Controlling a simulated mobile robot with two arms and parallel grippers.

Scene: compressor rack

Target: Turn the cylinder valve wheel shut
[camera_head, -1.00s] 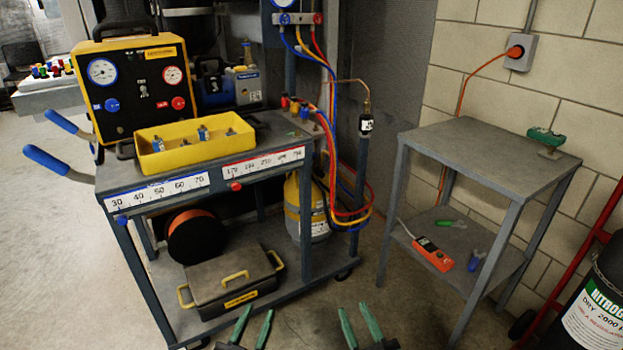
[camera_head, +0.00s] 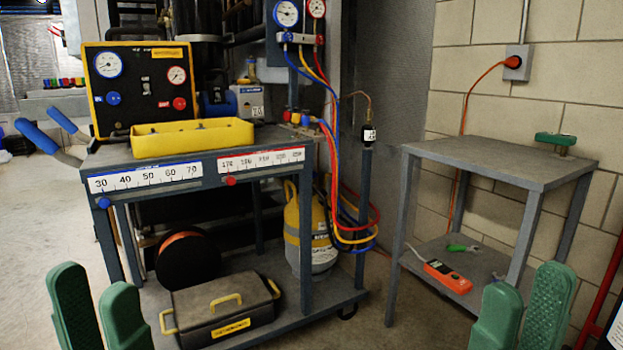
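No cylinder valve wheel can be clearly made out. A yellow and grey cylinder (camera_head: 318,225) stands upright on the cart's lower shelf; its top is partly hidden behind the cart's leg and hoses. The dark nitrogen cylinder shows only as a sliver (camera_head: 613,335) at the bottom right edge, its top out of view. My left gripper (camera_head: 92,282) is at the lower left, green fingers apart and empty, in front of the cart. My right gripper (camera_head: 527,283) is at the lower right, fingers apart and empty, in front of the side table. Neither visibly touches anything.
The cart (camera_head: 208,252) bears a gauge panel (camera_head: 146,75) and a yellow tray (camera_head: 192,138); a black case (camera_head: 222,305) sits below. The side table (camera_head: 490,160) holds a green-handled part (camera_head: 555,139) and an orange meter (camera_head: 447,277). A red frame (camera_head: 600,285) stands right. Floor between cart and table is open.

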